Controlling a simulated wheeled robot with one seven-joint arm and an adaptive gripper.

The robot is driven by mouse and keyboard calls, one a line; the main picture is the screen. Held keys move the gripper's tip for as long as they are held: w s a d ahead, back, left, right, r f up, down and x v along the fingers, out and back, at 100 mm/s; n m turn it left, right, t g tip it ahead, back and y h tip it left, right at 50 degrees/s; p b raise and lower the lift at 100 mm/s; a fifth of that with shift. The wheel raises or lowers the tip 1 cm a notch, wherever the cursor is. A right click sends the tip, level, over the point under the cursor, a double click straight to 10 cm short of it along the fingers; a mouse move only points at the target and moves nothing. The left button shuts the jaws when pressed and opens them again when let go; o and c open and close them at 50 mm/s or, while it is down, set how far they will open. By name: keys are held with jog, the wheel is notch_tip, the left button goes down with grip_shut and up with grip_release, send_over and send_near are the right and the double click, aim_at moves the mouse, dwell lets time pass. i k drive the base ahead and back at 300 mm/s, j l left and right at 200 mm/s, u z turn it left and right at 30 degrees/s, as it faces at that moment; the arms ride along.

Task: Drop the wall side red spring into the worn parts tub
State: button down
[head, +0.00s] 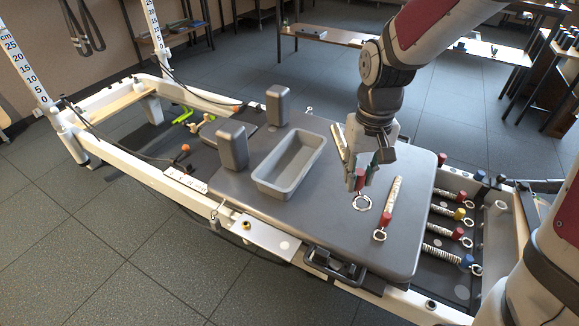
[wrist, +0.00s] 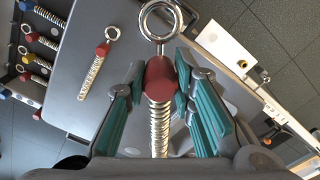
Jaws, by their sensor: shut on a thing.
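My gripper (head: 358,178) is above the grey padded carriage, shut on a red-capped spring with a ring at its end. The spring's ring (head: 362,203) hangs below the fingers in the head view. In the wrist view, its red cap (wrist: 160,78) and coil lie between the teal fingers. A second red-capped spring (head: 381,228) lies on the carriage to the right; it also shows in the wrist view (wrist: 103,48). The grey open tub (head: 265,187) sits on the carriage left of my gripper, apart from it, and looks empty.
Two grey shoulder blocks (head: 233,146) stand left of the tub. Several springs with coloured caps lie in the frame at the right, including a blue-capped one (head: 467,260). A dark handle (head: 335,265) is at the carriage's front edge. The wall (head: 105,45) is at the back left.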

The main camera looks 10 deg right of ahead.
aim_at(298, 168)
jog(key=i+j+z, duration=0.1)
jog(key=j, duration=0.3)
jog(key=i+j+z, duration=0.15)
jog(key=j, duration=0.3)
jog(key=i+j+z, duration=0.1)
jog(key=j, duration=0.3)
jog(key=i+j+z, duration=0.2)
jog(key=i+j, duration=0.3)
jog(key=j, duration=0.1)
